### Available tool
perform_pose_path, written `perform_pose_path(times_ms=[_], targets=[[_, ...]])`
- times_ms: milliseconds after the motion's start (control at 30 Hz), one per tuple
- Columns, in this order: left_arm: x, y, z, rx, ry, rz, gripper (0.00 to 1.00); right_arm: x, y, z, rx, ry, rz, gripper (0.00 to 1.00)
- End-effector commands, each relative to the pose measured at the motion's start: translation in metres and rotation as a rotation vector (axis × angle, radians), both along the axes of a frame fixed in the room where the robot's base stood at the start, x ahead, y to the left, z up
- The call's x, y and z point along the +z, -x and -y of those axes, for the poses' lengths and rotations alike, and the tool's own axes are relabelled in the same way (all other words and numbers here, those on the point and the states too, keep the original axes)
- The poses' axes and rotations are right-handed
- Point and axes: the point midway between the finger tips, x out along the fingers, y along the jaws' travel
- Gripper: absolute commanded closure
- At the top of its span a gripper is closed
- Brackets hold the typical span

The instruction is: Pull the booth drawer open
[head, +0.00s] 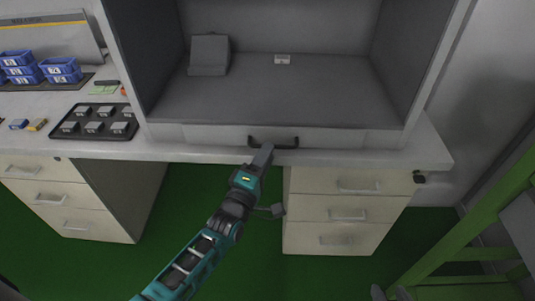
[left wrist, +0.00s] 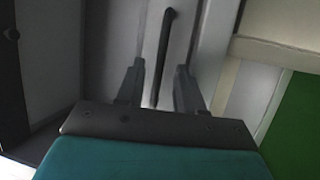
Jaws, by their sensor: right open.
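The booth drawer (head: 215,135) is a flat grey front under the booth floor, and it looks closed. Its dark bar handle (head: 273,143) sits at the middle of the front. My left gripper (head: 263,152) is at the left part of the handle. In the left wrist view, the handle (left wrist: 167,40) runs lengthwise toward the gap between the two fingers of my left gripper (left wrist: 159,80). The fingers are apart, with space on both sides of the bar. Contact with the handle cannot be made out. My right gripper is not in view.
The booth holds a grey angled block (head: 209,55) and a small white item (head: 283,60). A black tray (head: 95,122) and blue bins (head: 60,70) stand at left. Drawer cabinets (head: 345,208) are below the worktop. A green frame (head: 480,225) stands at right.

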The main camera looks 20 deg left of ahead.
Motion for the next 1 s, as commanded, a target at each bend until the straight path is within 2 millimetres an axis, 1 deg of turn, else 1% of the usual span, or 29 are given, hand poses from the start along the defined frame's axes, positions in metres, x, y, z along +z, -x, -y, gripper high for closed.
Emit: perform_pose_path(times_ms=[33, 200, 467, 833, 1000], targets=[[0.001, -0.0055, 0.0007, 0.0, 0.0, 0.002, 0.63, -0.0003, -0.0003, -0.0007, 0.0, -0.002, 0.001, 0.57], [0.0022, -0.0131, 0.0015, 0.0, 0.0, -0.001, 0.63, 0.001, -0.001, -0.0013, 0.001, -0.003, 0.004, 0.57], [0.0023, -0.0134, 0.0015, 0.0, 0.0, -0.001, 0.64, 0.0024, -0.0024, -0.0014, 0.003, -0.003, 0.009, 0.57], [0.0023, -0.0131, 0.0015, 0.0, -0.001, 0.0, 0.99, 0.0026, -0.0026, 0.0005, 0.009, 0.006, 0.012, 0.57], [0.0023, -0.0131, 0.0015, 0.0, -0.001, 0.0, 1.0, 0.0027, -0.0027, 0.0005, 0.009, 0.006, 0.012, 0.57]])
